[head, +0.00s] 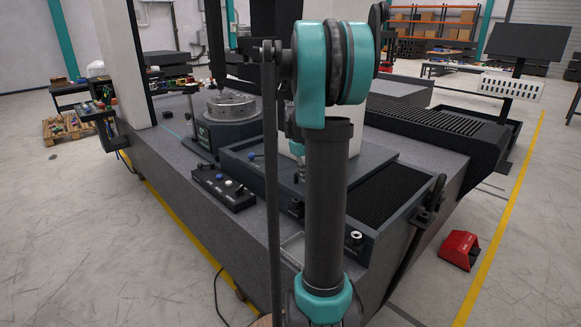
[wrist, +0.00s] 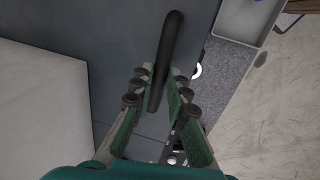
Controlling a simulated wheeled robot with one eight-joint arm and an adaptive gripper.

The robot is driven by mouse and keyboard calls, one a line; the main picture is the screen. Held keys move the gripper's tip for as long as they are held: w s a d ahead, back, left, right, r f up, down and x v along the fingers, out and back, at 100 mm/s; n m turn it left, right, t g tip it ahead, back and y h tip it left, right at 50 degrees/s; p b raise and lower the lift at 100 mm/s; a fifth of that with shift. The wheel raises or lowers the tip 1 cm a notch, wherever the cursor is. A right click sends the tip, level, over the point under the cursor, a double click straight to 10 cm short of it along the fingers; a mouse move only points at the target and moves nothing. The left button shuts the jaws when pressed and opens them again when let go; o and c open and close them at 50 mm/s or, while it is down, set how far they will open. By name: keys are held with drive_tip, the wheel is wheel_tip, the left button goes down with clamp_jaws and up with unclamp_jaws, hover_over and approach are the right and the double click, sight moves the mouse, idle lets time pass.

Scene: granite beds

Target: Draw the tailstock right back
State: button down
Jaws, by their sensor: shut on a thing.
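My gripper (wrist: 163,88) is shut on a long dark bar handle (wrist: 171,42) in the wrist view. The bar lies between the green-padded fingers and sticks out beyond them. Below it is a flat slate-grey surface (wrist: 120,30), with a pale block (wrist: 38,110) at the left, which looks like part of the tailstock. In the head view my gripper (head: 299,170) is small and partly hidden beside my arm, above a dark slide base (head: 238,160). A pale upright (head: 356,138), likely the tailstock body, stands behind my arm and is mostly hidden.
A round chuck (head: 231,105) stands left on the granite bed (head: 160,150). A control box (head: 223,187) with knobs sits at the bed's near edge. Ribbed black bellows (head: 391,194) lie right. A red pedal (head: 459,249) is on the floor, which is otherwise mostly clear at right.

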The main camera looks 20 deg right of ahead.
drive_tip(key=s+d, duration=0.1)
drive_tip(key=s, duration=0.3)
drive_tip(key=s+d, duration=0.1)
drive_tip(key=s, duration=0.1)
drive_tip(key=shift+s+d, duration=0.3)
drive_tip(key=c, duration=1.6)
unclamp_jaws()
drive_tip(key=shift+o, duration=0.6)
drive_tip(key=shift+r, duration=0.3)
wheel_tip(320, 180, up, 11)
drive_tip(key=a, duration=0.2)
drive_tip(key=shift+s, duration=0.45)
drive_tip(key=shift+r, duration=0.1)
